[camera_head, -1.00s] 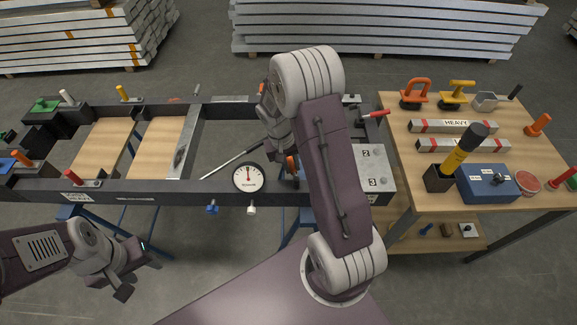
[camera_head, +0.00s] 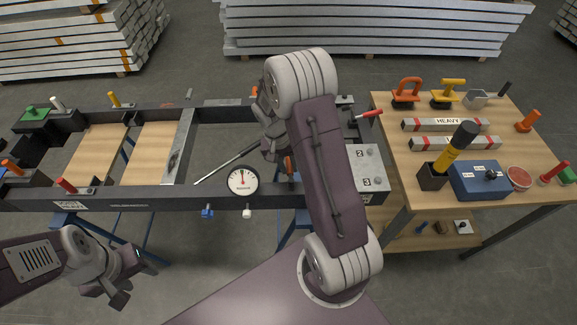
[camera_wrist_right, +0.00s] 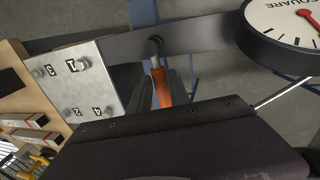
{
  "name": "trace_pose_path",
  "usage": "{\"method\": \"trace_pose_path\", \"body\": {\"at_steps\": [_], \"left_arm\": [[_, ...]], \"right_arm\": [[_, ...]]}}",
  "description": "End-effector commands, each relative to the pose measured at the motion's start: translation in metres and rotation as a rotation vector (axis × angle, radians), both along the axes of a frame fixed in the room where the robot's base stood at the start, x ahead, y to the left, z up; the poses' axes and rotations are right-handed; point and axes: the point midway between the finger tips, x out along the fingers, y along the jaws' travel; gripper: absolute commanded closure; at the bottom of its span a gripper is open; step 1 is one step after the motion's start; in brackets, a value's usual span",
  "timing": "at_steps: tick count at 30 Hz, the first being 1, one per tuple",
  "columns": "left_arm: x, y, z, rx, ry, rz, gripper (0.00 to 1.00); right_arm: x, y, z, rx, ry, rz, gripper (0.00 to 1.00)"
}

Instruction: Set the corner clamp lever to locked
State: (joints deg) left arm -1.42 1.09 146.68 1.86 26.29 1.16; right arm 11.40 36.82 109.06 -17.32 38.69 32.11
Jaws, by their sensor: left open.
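A lever with an orange handle (camera_head: 288,164) sits by the near right corner of the dark frame (camera_head: 130,198). It also shows in the right wrist view, where the orange handle (camera_wrist_right: 160,84) lies beyond my dark hand. I cannot tell whether the hand touches it. Another lever with a red handle (camera_head: 369,113) is at the far right corner. My left gripper (camera_head: 124,288) is open and empty, in front of the frame at lower left.
A round dial (camera_head: 242,181) stands on the near rail. A numbered grey plate (camera_head: 367,168) is right of the corner, beside the wooden table (camera_head: 480,188) with tools. More coloured handles, including a red one (camera_head: 66,185), line the frame's left part.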

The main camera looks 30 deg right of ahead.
Motion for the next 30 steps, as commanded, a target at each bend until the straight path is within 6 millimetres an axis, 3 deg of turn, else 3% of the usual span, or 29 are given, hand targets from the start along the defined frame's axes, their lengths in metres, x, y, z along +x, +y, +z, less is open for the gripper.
{"method": "trace_pose_path", "body": {"at_steps": [11,24,30], "left_arm": [[0.0,0.0,0.0,0.0,0.0,0.0,0.53],[0.0,0.0,0.008,0.0,0.0,0.0,0.53],[0.0,0.0,0.008,0.0,0.0,0.0,0.53]], "right_arm": [[0.0,0.001,0.001,0.001,0.002,0.0,0.59],[0.008,0.014,0.081,0.001,-0.003,-0.001,0.59],[0.008,0.016,0.089,0.0,0.001,0.0,0.59]]}}
